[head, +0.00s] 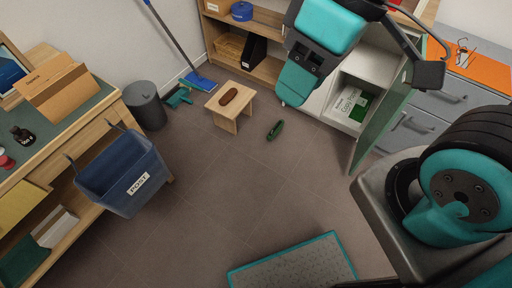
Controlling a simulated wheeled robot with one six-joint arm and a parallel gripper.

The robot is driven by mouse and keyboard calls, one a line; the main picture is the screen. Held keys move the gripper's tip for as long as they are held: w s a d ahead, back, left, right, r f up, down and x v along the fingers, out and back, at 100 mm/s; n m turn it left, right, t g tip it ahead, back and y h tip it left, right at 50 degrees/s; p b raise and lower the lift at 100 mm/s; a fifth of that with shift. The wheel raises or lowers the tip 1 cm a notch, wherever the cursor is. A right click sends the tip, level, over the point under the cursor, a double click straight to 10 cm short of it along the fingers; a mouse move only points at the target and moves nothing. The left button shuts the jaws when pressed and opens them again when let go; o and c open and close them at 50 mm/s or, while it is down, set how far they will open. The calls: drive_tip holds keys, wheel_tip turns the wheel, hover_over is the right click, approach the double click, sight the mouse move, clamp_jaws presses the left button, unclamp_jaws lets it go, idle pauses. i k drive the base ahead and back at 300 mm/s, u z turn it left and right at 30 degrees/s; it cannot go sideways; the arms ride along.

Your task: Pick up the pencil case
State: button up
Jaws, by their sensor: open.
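Two small long objects could be the pencil case, and I cannot tell which. A brown rounded one (228,96) lies on a low wooden stool. A dark green one (275,130) lies on the floor to the right of the stool. My gripper (362,80) is at the upper right, high in front of the cabinet, and seems open and empty. It is apart from both objects. My arm hides part of the shelf and cabinet behind.
The stool (231,118) stands before a low shelf (262,66). A cabinet door (383,118) stands open at right. A blue bin (118,177) hangs by the left desk; a grey wastebasket (146,105) and broom (178,42) stand beyond. A mat (295,265) lies in front. The middle floor is clear.

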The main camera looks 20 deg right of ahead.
sight(276, 130)
drive_tip(key=u, duration=0.15)
drive_tip(key=k, duration=0.5)
drive_tip(key=u, duration=0.65)
drive_tip(key=i, duration=1.25)
drive_tip(key=z, duration=0.5)
drive_tip(key=i, duration=0.75)
drive_tip(key=z, duration=1.4)
drive_tip(key=i, duration=0.65)
drive_tip(key=z, duration=0.6)
